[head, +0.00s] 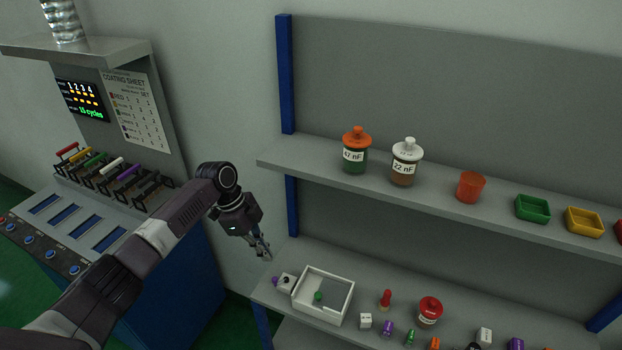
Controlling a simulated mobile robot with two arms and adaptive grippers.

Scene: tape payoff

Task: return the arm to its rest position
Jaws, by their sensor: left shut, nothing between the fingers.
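My left arm comes in from the lower left of the head view and reaches towards the shelf. My left gripper (263,250) is shut and empty. It points down, close to the left end of the lower shelf (268,292), above and behind a small white block with a purple end (284,283). I cannot tell the exact gap to the shelf. My right gripper is not in view.
A white tray (349,303) with a green piece stands beside the gripper. Small items and a red-lidded jar (429,311) are to its right. The upper shelf (312,161) holds jars, a cup and bins. A machine panel with coloured levers (112,168) is at left.

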